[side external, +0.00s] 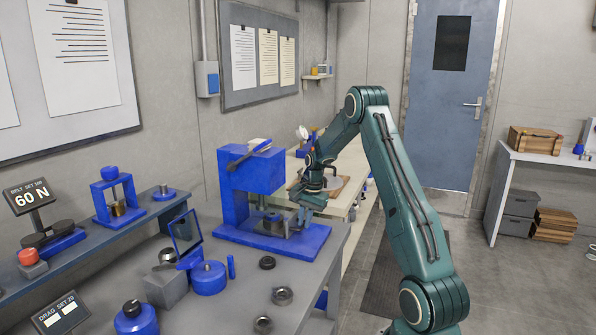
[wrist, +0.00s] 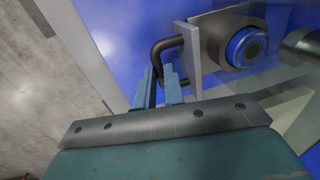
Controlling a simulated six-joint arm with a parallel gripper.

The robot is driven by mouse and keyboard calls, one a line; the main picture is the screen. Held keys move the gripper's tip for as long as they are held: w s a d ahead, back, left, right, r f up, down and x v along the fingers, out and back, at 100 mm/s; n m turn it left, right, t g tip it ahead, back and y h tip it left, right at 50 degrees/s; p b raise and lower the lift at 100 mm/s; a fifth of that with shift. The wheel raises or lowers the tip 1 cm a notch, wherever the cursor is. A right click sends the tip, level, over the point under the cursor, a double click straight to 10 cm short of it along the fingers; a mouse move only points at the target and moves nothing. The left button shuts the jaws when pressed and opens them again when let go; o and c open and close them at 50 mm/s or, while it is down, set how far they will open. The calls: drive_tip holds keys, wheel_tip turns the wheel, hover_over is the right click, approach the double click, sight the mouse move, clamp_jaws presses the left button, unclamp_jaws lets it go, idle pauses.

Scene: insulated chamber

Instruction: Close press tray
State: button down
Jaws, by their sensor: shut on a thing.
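The blue press (side external: 252,172) stands on the grey bench, with its blue base reaching toward my arm. The press tray (side external: 291,221) sits low at the press, and its grey front plate (wrist: 190,62) shows in the wrist view. A dark bent handle (wrist: 165,43) sticks out from that plate. My gripper (side external: 301,219) is at the front of the tray. In the wrist view my gripper (wrist: 159,76) has its two fingers around the handle, shut on it. A round dark part with a blue ring (wrist: 247,46) lies behind the plate. The fingers partly hide the handle.
Dark rings (side external: 282,295), a blue round pot (side external: 208,278) and a small framed clear panel (side external: 185,232) are on the bench left of and in front of the press. A second bench (side external: 341,207) stands behind my arm. Floor shows to the right.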

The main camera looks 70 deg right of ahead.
drive_tip(key=c, duration=1.5)
unclamp_jaws()
drive_tip(key=shift+r, duration=0.15)
drive_tip(key=r, duration=0.4)
drive_tip(key=s+r, duration=0.1)
drive_tip(key=r, duration=0.4)
drive_tip(key=s+r, duration=0.1)
drive_tip(key=r, duration=0.3)
drive_tip(key=shift+s+r, duration=0.2)
